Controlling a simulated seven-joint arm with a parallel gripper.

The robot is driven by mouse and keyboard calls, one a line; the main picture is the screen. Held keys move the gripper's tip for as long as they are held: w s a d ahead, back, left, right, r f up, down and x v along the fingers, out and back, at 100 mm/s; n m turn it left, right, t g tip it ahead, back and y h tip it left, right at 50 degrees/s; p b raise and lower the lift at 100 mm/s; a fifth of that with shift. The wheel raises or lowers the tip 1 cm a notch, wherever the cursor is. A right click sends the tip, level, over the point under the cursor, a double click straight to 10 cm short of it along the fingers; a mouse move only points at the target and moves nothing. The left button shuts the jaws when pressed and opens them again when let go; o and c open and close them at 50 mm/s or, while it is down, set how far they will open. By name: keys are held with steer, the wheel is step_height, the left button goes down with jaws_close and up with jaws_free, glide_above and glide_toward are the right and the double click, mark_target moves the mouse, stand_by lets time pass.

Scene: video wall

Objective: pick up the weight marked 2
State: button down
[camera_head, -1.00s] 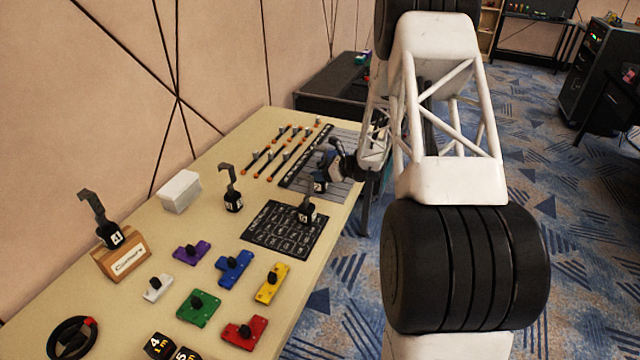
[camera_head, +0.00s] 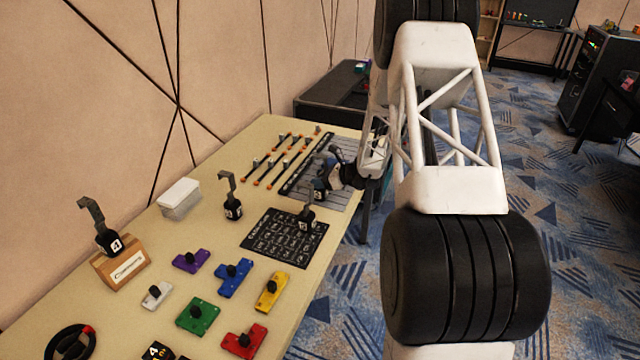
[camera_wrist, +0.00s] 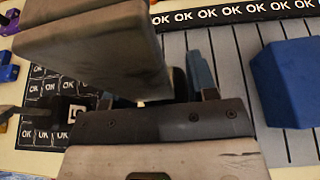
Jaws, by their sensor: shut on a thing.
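My gripper (camera_head: 330,184) is low over the grey striped mat (camera_head: 345,192). It is shut on a dark grey hooked weight (camera_head: 339,151); the hook fills the middle of the wrist view (camera_wrist: 95,45). I cannot read a number on the held weight, and its lower part is largely hidden. Another black hooked weight (camera_head: 306,217) with a white label stands on the black OK mat (camera_head: 268,252). A third (camera_head: 232,208) stands farther left on the table. A weight that seems marked 4 (camera_head: 108,241) stands on the wooden block (camera_head: 120,268).
A white box (camera_head: 179,200) stands near the wall. Purple (camera_head: 190,261), blue (camera_head: 234,277), green (camera_head: 197,315), yellow (camera_head: 272,291) and red (camera_head: 244,341) knobbed pieces lie at the front. Several thin rods (camera_head: 278,160) lie at the back. A blue block shows in the wrist view (camera_wrist: 288,82).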

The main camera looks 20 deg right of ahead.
mark_target(316, 155)
steer(key=shift+r, duration=5.05)
